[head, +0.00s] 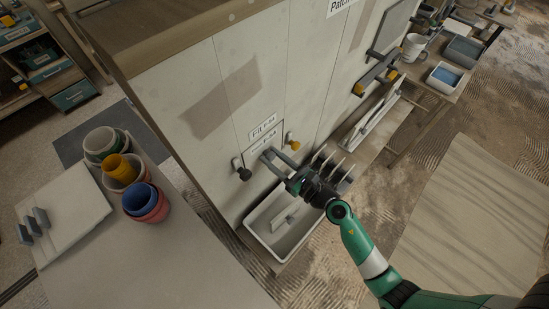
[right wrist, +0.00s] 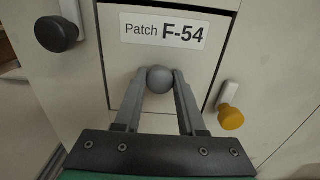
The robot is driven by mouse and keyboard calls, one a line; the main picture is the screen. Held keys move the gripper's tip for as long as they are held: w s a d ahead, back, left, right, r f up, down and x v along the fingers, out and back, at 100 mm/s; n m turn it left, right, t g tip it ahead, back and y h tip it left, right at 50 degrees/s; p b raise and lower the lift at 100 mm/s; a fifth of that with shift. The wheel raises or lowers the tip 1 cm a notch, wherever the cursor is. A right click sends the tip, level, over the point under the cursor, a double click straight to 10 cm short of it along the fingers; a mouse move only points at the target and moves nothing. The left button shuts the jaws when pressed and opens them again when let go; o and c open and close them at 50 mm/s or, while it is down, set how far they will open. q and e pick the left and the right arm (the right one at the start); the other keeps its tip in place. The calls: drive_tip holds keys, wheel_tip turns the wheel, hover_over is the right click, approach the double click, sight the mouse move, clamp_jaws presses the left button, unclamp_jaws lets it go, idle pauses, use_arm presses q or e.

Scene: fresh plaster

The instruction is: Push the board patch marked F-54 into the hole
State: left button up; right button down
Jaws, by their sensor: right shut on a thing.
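The board patch marked F-54 (right wrist: 205,58) is a pale panel with a white label and a round grey knob (right wrist: 160,79). My right gripper (right wrist: 160,84) is shut on the knob, which also shows the gripper in the head view (head: 268,155). The patch is at the hole in the wall (head: 229,128), under a label reading Fill F-54 (head: 262,127). A dark line runs along its sides and bottom edge; I cannot tell how deep it sits. A black knob (right wrist: 56,34) is left of the patch and a yellow knob (right wrist: 231,117) right of it. My left gripper is not in view.
A white tray (head: 250,222) stands below the patch, with a rack of upright plates (head: 335,168) beside it. Nested buckets (head: 150,203) stand on the table at left. A bench with a mug (head: 413,47) and a blue-filled tray (head: 446,77) is at upper right.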

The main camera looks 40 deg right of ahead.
drive_tip(key=shift+w, duration=0.1)
idle(0.5)
drive_tip(key=shift+c, duration=2.1)
unclamp_jaws()
drive_tip(key=shift+o, duration=0.2)
drive_tip(key=shift+o, duration=1)
drive_tip(key=s, duration=0.6)
